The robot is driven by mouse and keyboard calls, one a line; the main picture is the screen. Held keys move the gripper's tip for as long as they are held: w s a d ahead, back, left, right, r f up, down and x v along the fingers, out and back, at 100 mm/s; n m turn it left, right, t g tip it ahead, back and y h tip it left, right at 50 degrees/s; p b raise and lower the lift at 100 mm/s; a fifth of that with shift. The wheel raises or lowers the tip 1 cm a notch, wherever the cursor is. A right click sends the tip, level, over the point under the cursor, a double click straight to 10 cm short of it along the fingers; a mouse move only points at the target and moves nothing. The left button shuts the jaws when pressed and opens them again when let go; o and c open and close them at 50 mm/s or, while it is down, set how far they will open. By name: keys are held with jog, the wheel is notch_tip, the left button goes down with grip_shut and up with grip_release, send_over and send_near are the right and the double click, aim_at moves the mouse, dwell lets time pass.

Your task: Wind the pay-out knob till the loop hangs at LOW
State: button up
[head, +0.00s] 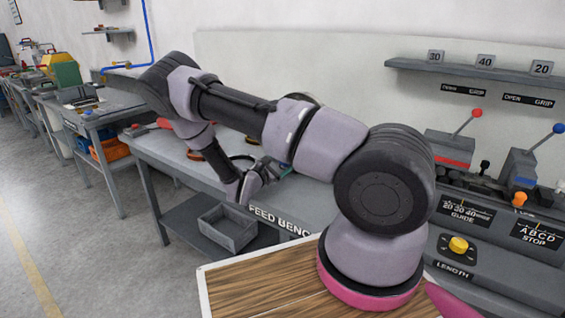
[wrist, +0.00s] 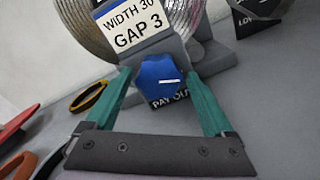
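The blue pay-out knob (wrist: 160,80) has a white line across its face, pointing to the right. It stands above a black label (wrist: 170,101) reading PAY OUT. My gripper (wrist: 158,76) has its green fingers spread, one on each side of the knob; a narrow gap seems to show, though contact is hard to judge. A black plate (wrist: 250,22) at the upper right carries partly cut-off letters, perhaps LOW. The hanging loop cannot be made out. In the head view my gripper (head: 243,190) is low over the feed bench (head: 165,150), and the knob is hidden.
Behind the knob is a metal coil (wrist: 90,22) with a WIDTH 30, GAP 3 card (wrist: 133,27). Coloured rings (wrist: 88,97) lie at the left. A grey bin (head: 228,228) sits on the bench's lower shelf. A lever console (head: 475,185) stands at the right.

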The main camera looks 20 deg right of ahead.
dwell(0.3)
jog(key=v, duration=1)
jog(key=shift+s+a, duration=0.2)
jog(key=shift+a, duration=0.1)
jog(key=s+d+r+m+g+y, duration=0.3)
jog(key=s+r+m+g, duration=0.3)
jog(key=r, duration=0.3)
jog(key=s+d+r+m+g+y, duration=0.25)
jog(key=s+r+m+g, duration=0.25)
jog(key=r+m, duration=0.35)
jog(key=s+a+r+m+t+y, duration=0.3)
jog(key=s+r, duration=0.4)
jog(key=r, duration=0.4)
jog(key=s+a+r+m+t+y, duration=0.3)
jog(key=s+r+m+t+y, duration=0.2)
jog(key=r, duration=0.6)
jog(key=s+y, duration=0.2)
jog(key=y, duration=0.1)
jog(key=shift+r, duration=0.35)
